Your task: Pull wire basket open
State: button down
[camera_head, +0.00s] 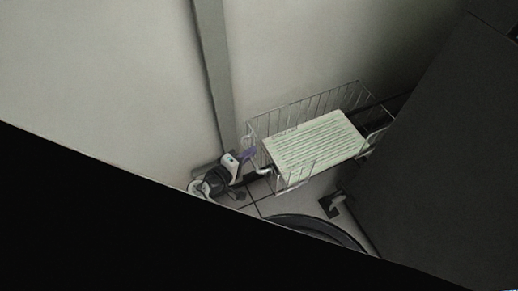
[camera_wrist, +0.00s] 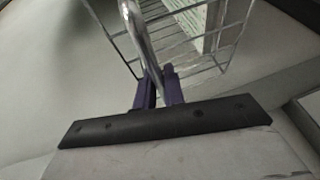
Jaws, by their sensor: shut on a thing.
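The wire basket (camera_head: 290,186) stands right of the middle in the head view, beside a pale wall. A light green slatted block (camera_head: 315,142) lies in it. In the wrist view the basket's wires (camera_wrist: 232,40) fill the top, with part of the green block (camera_wrist: 195,18) behind them. My gripper (camera_head: 249,154) is at the basket's left end in the head view. In the wrist view its purple fingers (camera_wrist: 160,88) are shut on a shiny curved metal bar (camera_wrist: 135,25), which looks like the basket's handle. The exact grip point is partly hidden by the fingers.
A dark panel (camera_head: 450,150) rises close on the basket's right. A grey vertical post (camera_head: 212,75) stands behind my gripper. A round dark rim (camera_head: 310,228) and a small dark bracket (camera_head: 333,203) are below the basket. A black area covers the lower left.

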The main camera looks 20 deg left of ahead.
jog(key=shift+s+a, duration=0.75)
jog(key=shift+a, duration=0.1)
jog(key=c, duration=1.5)
grip_release()
jog(key=shift+s, duration=0.1)
jog(key=v, duration=1.3)
jog(key=shift+s+b, duration=0.3)
jog(key=shift+s, duration=0.05)
jog(key=shift+a+r, duration=0.1)
jog(key=shift+a, duration=0.1)
